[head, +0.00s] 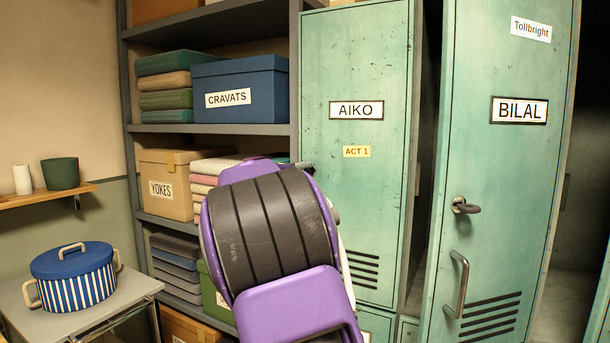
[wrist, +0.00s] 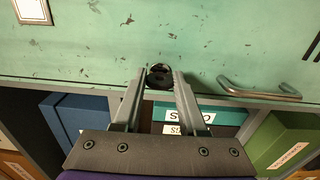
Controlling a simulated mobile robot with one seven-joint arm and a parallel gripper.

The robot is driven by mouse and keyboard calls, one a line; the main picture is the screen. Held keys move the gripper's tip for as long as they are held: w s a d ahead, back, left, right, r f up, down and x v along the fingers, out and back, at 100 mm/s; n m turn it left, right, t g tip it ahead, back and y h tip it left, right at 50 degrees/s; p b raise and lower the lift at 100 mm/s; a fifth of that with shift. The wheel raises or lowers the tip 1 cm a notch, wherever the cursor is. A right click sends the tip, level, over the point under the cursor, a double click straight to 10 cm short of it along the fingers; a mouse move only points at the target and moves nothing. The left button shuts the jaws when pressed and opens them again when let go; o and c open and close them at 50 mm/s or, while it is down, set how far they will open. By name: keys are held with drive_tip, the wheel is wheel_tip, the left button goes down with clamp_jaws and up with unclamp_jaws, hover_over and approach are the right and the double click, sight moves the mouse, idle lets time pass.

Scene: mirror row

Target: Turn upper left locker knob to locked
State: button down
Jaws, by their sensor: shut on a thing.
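The upper left locker door (head: 355,60) is green with an AIKO nameplate and stands on the left of the lockers. In the wrist view this door (wrist: 230,40) fills the top, turned sideways, with a metal pull handle (wrist: 258,90) right of the knob. The dark round knob (wrist: 160,70) sits near the door's edge. My gripper (wrist: 159,78) is shut on the knob, one finger on each side. In the head view my purple and black arm hides the knob and my fingers. The knob's exact setting cannot be read.
The BILAL locker door (head: 500,160) stands to the right, with its own knob (head: 465,206) and handle (head: 459,285). Shelves (head: 210,128) with boxes and folded cloth lie left of the lockers. A striped pot (head: 75,285) stands on a small table (head: 135,287) at the lower left.

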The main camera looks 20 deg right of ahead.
idle(0.4)
drive_tip(key=shift+c, duration=2.3)
unclamp_jaws()
drive_tip(key=shift+a, duration=0.15)
drive_tip(key=v, duration=1.7)
drive_tip(key=shift+s, duration=0.15)
